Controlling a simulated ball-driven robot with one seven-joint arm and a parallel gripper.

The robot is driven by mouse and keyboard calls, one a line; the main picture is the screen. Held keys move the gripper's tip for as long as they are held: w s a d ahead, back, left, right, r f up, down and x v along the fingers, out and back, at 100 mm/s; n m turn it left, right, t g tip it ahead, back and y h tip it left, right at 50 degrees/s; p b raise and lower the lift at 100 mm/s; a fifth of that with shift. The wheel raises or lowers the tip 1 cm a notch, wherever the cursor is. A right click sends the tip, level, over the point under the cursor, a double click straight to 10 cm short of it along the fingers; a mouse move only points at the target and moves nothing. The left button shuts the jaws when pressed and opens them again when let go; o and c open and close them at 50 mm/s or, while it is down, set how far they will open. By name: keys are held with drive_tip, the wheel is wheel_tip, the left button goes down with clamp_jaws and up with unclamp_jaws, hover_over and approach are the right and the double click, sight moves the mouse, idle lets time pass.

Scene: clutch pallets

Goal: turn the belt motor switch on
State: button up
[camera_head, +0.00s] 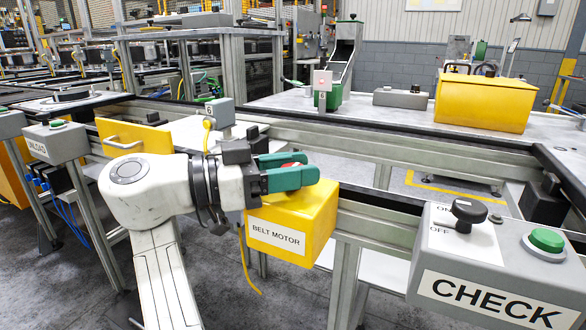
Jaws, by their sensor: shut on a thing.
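The yellow box labelled BELT MOTOR (318,215) is mounted on the front rail, near the middle of the view. My gripper (301,167) has green fingers and lies over the top of this box, reaching in from the left. It is shut on a small red part (291,165) on the box top, which appears to be the belt motor switch. Only a sliver of red shows between the fingers. The rest of the switch, its position and any on/off marks are hidden by the fingers.
A grey CHECK box (405,262) with a black ON/OFF knob (469,211) and green button (547,240) stands at the right front. A grey UNLOAD box (56,141) is at the left. Conveyor rails run behind. A yellow bin (482,103) sits at the back right.

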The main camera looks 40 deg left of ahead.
drive_tip(key=o, duration=0.9)
drive_tip(key=shift+w+r, duration=0.1)
drive_tip(key=shift+r, duration=0.2)
drive_tip(key=shift+c, duration=0.2)
drive_tip(key=shift+o, duration=0.6)
drive_tip(key=shift+f, duration=0.15)
drive_tip(key=p+v, duration=0.1)
drive_tip(key=v, duration=1)
